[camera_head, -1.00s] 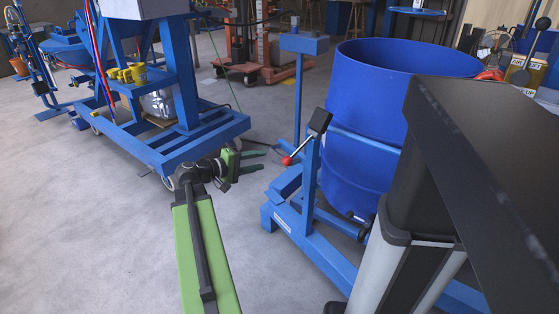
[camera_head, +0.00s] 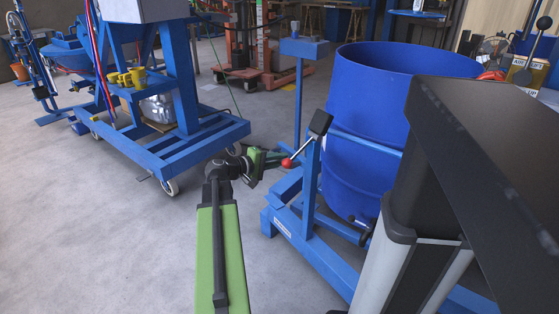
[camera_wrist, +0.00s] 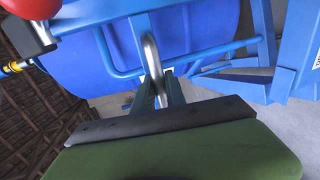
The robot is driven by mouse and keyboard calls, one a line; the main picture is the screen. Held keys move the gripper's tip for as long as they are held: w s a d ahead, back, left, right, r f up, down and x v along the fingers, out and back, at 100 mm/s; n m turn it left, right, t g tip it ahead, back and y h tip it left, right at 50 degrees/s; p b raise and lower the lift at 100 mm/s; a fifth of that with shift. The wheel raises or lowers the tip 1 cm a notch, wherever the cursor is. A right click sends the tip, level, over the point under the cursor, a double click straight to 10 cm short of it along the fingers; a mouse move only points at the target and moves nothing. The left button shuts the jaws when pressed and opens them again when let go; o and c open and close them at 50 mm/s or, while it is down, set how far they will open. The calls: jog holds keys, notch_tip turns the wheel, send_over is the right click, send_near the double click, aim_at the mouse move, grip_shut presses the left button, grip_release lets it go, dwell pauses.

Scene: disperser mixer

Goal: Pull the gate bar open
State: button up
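The gate bar's silver lever rod (camera_head: 303,147) ends in a red ball knob (camera_head: 287,163) and runs up to a black block on a blue post. A blue bar (camera_head: 365,141) crosses the front of the blue drum, and it also shows in the wrist view (camera_wrist: 190,57). My gripper (camera_head: 281,157) is just left of and beside the red knob, pointing right.
The blue drum (camera_head: 365,180) stands in a blue frame (camera_head: 310,255) at right. A wheeled blue machine (camera_head: 185,145) stands at the left. A blue pedestal (camera_head: 298,95) is behind the knob. Grey floor (camera_head: 100,240) is free at the lower left.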

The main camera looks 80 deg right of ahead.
grip_shut()
jog(key=shift+w, duration=0.1)
dwell(1.0)
